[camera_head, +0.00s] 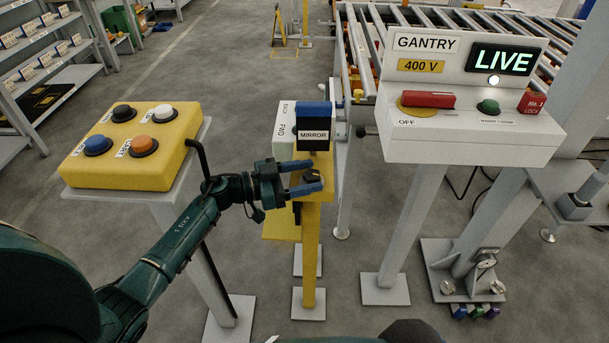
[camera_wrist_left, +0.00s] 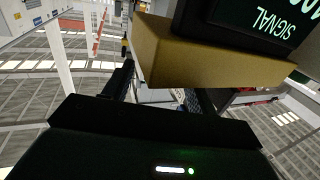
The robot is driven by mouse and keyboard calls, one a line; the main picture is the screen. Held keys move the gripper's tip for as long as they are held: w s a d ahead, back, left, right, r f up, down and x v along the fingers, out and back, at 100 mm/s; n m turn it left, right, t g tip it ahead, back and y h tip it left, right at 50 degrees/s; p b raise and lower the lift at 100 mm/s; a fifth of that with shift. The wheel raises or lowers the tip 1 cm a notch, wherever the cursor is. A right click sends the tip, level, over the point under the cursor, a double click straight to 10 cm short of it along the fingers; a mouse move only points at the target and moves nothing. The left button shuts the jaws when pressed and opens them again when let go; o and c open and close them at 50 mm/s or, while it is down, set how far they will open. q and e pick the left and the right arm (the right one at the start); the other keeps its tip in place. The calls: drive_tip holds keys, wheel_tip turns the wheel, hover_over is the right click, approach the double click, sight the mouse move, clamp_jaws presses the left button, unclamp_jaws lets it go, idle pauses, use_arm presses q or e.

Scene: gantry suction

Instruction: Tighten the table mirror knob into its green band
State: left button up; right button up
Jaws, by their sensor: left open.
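The mirror unit (camera_head: 314,140) is a blue and black block with a MIRROR label on top of a yellow post. A small black knob (camera_head: 312,175) shows just below it on the yellow bracket. My left gripper (camera_head: 307,176) is open at the knob, one finger on its far side and one on its near side. Contact with the knob cannot be told. In the left wrist view, a tan block (camera_wrist_left: 205,58) covers much of the space between the dark fingers. A dark display (camera_wrist_left: 245,22) above it reads SIGNAL upside down. No green band can be made out.
A yellow button box (camera_head: 133,142) stands on the left. A white FWD/BACK box (camera_head: 283,128) sits beside the mirror unit. The GANTRY panel (camera_head: 465,122), showing LIVE, stands close on the right. A roller conveyor (camera_head: 365,50) lies behind. Open floor shows at the left rear.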

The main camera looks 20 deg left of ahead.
use_arm(q)
drive_tip(key=shift+a, duration=0.1)
drive_tip(key=v, duration=0.7)
drive_tip(key=shift+s, duration=0.15)
drive_tip(key=shift+a, duration=0.1)
